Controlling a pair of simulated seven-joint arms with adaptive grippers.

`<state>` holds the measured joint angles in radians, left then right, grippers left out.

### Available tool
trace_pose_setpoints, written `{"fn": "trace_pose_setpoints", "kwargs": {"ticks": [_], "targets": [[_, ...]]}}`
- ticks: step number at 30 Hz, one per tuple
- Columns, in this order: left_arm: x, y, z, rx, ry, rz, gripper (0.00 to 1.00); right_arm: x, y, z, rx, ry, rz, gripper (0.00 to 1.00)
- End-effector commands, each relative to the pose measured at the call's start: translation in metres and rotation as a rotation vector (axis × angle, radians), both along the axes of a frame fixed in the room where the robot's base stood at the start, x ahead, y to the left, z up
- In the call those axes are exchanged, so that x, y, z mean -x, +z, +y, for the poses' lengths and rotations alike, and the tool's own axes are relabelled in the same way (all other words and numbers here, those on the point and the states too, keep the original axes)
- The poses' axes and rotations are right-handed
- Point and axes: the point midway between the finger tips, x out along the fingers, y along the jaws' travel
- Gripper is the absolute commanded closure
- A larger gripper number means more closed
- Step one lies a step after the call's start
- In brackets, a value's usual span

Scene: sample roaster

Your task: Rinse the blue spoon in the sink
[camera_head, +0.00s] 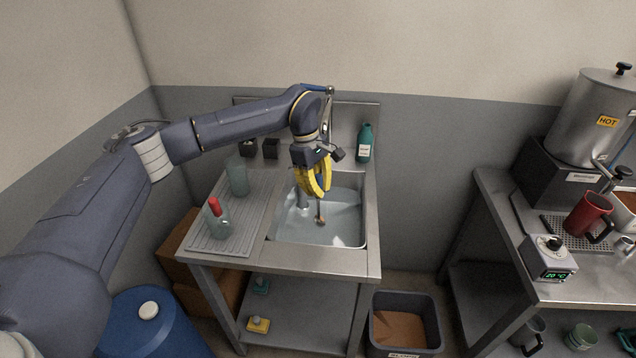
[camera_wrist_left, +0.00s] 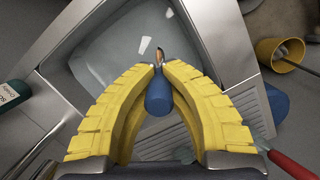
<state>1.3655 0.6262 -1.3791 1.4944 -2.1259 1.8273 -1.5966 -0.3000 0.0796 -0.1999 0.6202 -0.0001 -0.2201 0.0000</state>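My left gripper (camera_head: 318,188) has yellow fingers and points down over the sink (camera_head: 346,240) in the head view. It is shut on the blue spoon, whose blue handle (camera_wrist_left: 159,97) shows between the fingers in the left wrist view. The spoon's brownish metal bowl (camera_head: 320,219) hangs below the fingertips, within the outline of the basin. I cannot tell whether it touches the water or the basin floor. The faucet (camera_head: 330,112) stands behind the gripper, partly hidden by my arm. My right gripper is in neither view.
Left of the basin, a ridged drainboard (camera_head: 205,238) holds a clear glass (camera_head: 238,180) and a glass with a red-handled tool (camera_head: 215,208). A teal bottle (camera_head: 365,143) stands at the back right rim. A dark bin (camera_head: 404,322) and blue barrel (camera_head: 150,328) stand below.

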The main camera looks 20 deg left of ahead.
Motion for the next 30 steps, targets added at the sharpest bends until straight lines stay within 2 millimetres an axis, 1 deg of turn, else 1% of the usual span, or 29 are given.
{"fn": "trace_pose_setpoints", "kwargs": {"ticks": [30], "targets": [[0.000, -0.077, 0.000, 0.000, 0.000, 0.001, 1.00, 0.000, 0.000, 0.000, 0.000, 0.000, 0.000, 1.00]]}}
